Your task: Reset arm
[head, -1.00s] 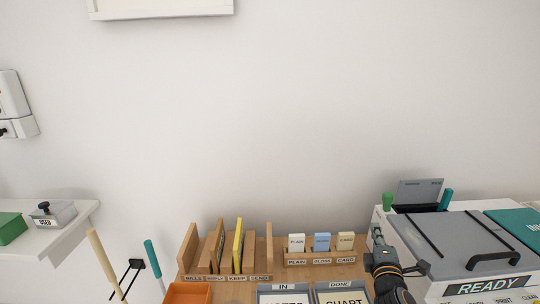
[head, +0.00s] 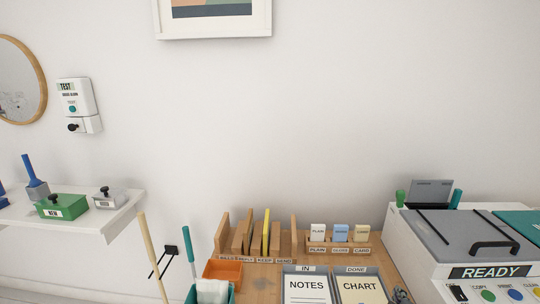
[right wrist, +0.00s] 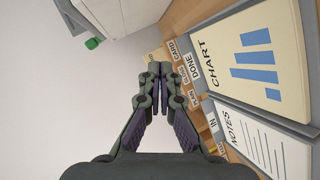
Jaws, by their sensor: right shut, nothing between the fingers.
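My right gripper (head: 402,296) just shows at the bottom edge of the head view, beside the tray with the CHART sheet and left of the printer-like machine. In the right wrist view its fingers (right wrist: 158,78) are closed together with nothing between them. The CHART sheet (right wrist: 245,60) and NOTES sheet (right wrist: 255,138) lie to the right of the fingers in that view, apart from them. My left gripper is not in view.
The grey-lidded machine marked READY (head: 490,272) stands at the right. A wooden sorter (head: 222,240) and a card holder (head: 340,247) stand at the desk's back. An orange bin (head: 222,270) is at the front left. A white shelf (head: 120,222) holds boxes.

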